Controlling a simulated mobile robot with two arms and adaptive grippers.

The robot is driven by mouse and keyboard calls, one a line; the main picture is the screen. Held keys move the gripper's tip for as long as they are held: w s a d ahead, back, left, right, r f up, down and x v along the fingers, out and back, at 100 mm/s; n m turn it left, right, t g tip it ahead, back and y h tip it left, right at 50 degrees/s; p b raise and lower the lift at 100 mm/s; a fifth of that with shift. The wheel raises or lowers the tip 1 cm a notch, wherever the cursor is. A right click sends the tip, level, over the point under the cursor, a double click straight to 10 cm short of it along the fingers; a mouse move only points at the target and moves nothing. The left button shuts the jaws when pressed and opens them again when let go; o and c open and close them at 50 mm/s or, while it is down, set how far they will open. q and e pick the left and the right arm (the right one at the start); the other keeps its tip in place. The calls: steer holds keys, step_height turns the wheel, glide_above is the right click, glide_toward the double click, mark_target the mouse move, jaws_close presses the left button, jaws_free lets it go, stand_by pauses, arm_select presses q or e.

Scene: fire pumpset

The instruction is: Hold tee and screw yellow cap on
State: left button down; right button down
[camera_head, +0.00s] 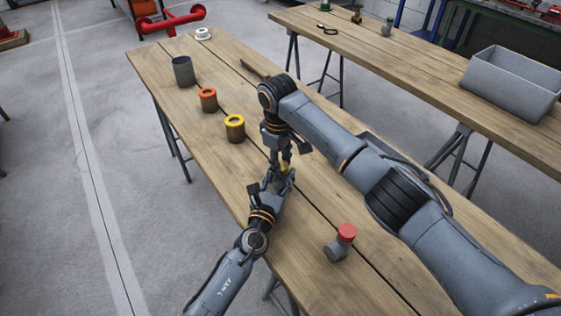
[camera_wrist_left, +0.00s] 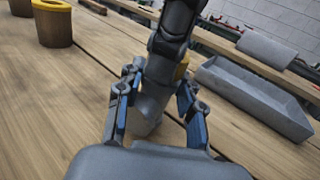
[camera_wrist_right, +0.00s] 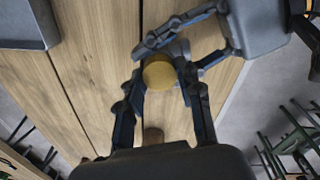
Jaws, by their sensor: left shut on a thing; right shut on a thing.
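My left gripper (camera_head: 280,181) is shut on the grey tee (camera_wrist_left: 149,106) just above the table; the tee stands between its fingers in the left wrist view. My right gripper (camera_head: 285,160) points down from above and is shut on the yellow cap (camera_wrist_right: 158,73). The cap also shows as a small yellow patch between the two grippers in the head view (camera_head: 284,168). It is at the tee's upper part, seemingly touching it. The fingers hide the joint, so I cannot tell whether the threads are engaged.
A grey fitting with a red cap (camera_head: 341,240) stands near the table's front. A yellow-rimmed pot (camera_head: 235,129), an orange-rimmed pot (camera_head: 208,100), a grey cup (camera_head: 182,71) and a white ring (camera_head: 203,34) stand farther left. A grey tray (camera_wrist_left: 255,98) lies behind my right arm.

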arm_select(q)
steer(key=shift+s+a+f, duration=0.1)
steer(key=shift+f, duration=0.35)
arm_select(e)
steer(key=m, duration=0.7)
steer(key=shift+s+f, duration=0.15)
steer(key=m, duration=0.6)
steer(key=shift+s, duration=0.1)
arm_select(q)
steer(key=shift+r, duration=0.1)
arm_select(e)
steer(key=c, duration=0.9)
jaws_free()
steer(key=shift+d, duration=0.15)
steer(key=shift+r, duration=0.4)
steer(key=shift+a+r, duration=0.2)
steer(key=shift+r, duration=1.75)
steer(key=shift+c, duration=0.4)
